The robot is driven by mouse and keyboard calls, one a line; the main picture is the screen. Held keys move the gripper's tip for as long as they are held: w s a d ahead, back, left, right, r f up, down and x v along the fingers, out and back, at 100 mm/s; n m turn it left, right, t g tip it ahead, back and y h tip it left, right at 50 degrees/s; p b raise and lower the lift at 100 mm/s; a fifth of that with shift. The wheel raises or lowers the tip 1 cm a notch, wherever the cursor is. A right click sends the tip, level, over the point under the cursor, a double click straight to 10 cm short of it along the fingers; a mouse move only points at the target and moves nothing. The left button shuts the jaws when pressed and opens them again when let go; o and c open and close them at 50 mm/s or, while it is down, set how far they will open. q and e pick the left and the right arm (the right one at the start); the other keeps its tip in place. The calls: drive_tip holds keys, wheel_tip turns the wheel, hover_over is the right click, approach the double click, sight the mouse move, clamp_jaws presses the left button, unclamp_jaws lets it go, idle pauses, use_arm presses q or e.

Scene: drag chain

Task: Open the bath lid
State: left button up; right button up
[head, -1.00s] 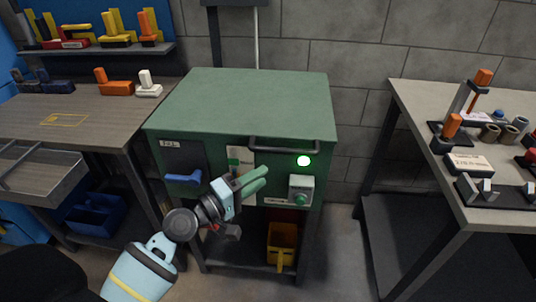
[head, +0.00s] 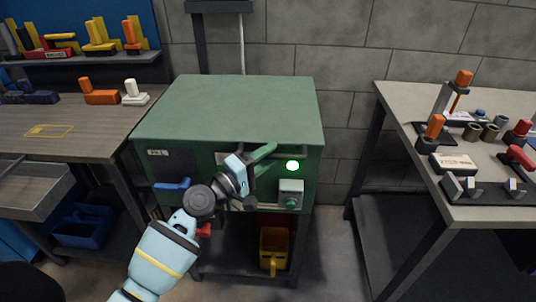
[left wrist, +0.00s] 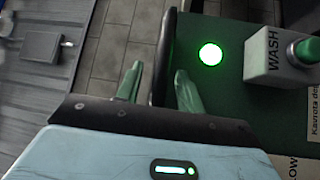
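The bath is a green cabinet-like box (head: 225,112) on a dark stand, and its flat top lid is down. A dark handle bar (head: 304,153) runs along the upper front edge; it also shows in the left wrist view (left wrist: 163,50). My left gripper (head: 268,155), with green fingers, is at the front of the bath by the left part of the handle. In the left wrist view my left gripper (left wrist: 159,72) is open, with one finger on each side of the dark bar. Whether the fingers touch it I cannot tell. My right gripper is not in view.
A lit green lamp (head: 292,166) and a WASH button box (head: 290,194) sit on the front panel. A blue lever (head: 172,185) is at left. A yellow bin (head: 274,249) stands below. Workbenches with parts flank the bath on the left (head: 90,140) and right (head: 400,95).

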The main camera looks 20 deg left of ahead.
use_arm(q)
drive_tip(key=shift+w+d, duration=0.15)
drive_tip(key=shift+w, duration=0.1)
clamp_jaws()
